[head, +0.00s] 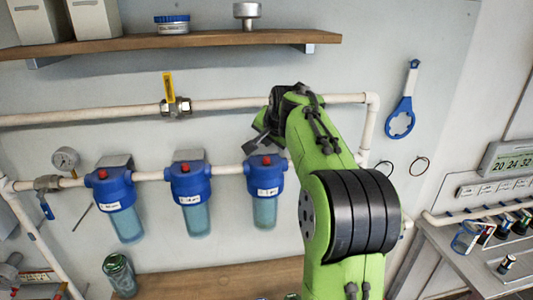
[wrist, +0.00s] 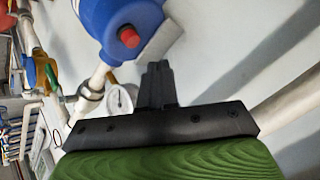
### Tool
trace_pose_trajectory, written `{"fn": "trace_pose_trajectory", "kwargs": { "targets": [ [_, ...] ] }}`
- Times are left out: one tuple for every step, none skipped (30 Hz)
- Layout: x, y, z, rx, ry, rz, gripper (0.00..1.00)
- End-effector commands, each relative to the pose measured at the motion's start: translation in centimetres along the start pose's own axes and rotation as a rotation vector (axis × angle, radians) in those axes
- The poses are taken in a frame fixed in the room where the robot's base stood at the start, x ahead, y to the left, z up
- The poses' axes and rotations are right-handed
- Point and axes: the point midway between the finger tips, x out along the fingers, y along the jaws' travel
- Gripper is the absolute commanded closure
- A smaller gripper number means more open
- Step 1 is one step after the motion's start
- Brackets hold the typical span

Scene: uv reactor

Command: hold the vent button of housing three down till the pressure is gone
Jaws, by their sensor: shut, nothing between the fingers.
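Three filter housings with blue caps and clear blue bowls hang from the lower pipe in the head view: left (head: 118,195), middle (head: 190,185) and right (head: 263,192). Each has a red vent button on its cap; the right one's button (head: 267,160) is visible. The labels are too small to read. My gripper (head: 258,142) is shut and empty, just above the right housing's cap. In the wrist view, my gripper's closed fingers (wrist: 157,70) are beside a blue cap (wrist: 105,22) with a red button (wrist: 129,36). The fingertips appear apart from the button.
A round pressure gauge (head: 66,159) sits on the pipe's left end; a gauge also shows in the wrist view (wrist: 122,98). An upper pipe (head: 90,114) carries a yellow-handled valve (head: 169,88). A shelf (head: 150,42) is above; a blue wrench (head: 403,108) hangs right.

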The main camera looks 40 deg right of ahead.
Motion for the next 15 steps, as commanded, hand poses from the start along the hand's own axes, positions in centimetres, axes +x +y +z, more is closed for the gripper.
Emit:
{"fn": "trace_pose_trajectory", "kwargs": {
  "targets": [
    [-0.9,-0.7,-0.6,0.000,0.000,0.000,1.00],
    [-1.0,-0.8,-0.7,0.000,0.002,-0.002,1.00],
    [-1.2,-0.9,-0.9,0.000,0.003,-0.003,1.00],
    [-1.3,-1.0,-1.0,0.000,0.002,-0.002,1.00],
    [-1.5,-1.2,-1.2,0.000,0.003,-0.002,1.00],
    [-1.7,-1.3,-1.3,0.000,0.002,-0.001,1.00],
    [-1.9,-1.4,-1.4,0.000,0.003,-0.002,1.00],
    [-2.0,-1.5,-1.5,0.000,0.002,-0.001,1.00],
    [-2.1,-1.6,-1.6,0.000,0.001,-0.001,1.00],
    [-2.2,-1.6,-1.6,0.000,0.001,-0.001,1.00],
    [-2.2,-1.6,-1.6,0.000,0.001,0.000,1.00],
    [-2.2,-1.6,-1.6,0.000,0.001,0.000,1.00],
    [-2.2,-1.6,-1.6,0.000,0.000,0.000,1.00],
    [-2.2,-1.6,-1.6,0.000,0.000,0.000,1.00],
    [-2.2,-1.6,-1.6,0.000,0.001,0.000,1.00]
  ]
}}
